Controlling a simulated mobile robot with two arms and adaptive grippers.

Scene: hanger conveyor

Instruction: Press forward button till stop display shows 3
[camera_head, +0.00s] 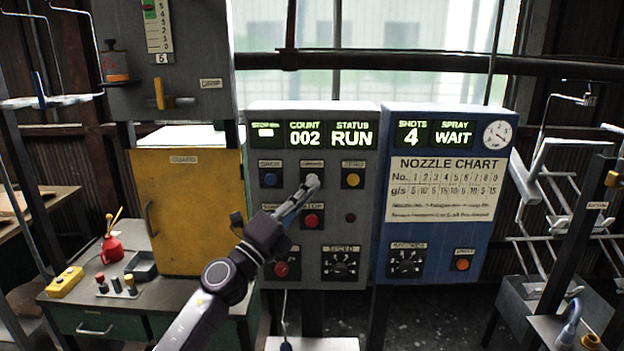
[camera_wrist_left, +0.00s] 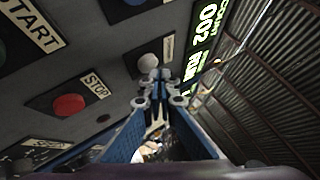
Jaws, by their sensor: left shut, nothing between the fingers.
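The grey control panel (camera_head: 350,225) stands upright in the middle of the head view. A pale round button (camera_head: 313,180) sits in its top row, between a blue and a yellow button; its label is too blurred to read for sure. My left gripper (camera_head: 306,187) is shut and empty, its tips at this button and partly covering it. In the left wrist view the pale button (camera_wrist_left: 148,63) shows just beyond the fingertips; I cannot tell whether they touch. The panel's left display (camera_head: 266,134) has a blurred label and a bright block. The count display (camera_head: 305,134) reads 002, the status display (camera_head: 352,135) RUN.
Below are a red button (camera_head: 312,221) labelled STOP, another red button (camera_head: 281,269) and a speed dial (camera_head: 340,264). A blue panel (camera_head: 440,255) adjoins at right, showing SHOTS 4 and WAIT. A yellow guard box (camera_head: 190,220) stands left, above a bench with a red can (camera_head: 112,246).

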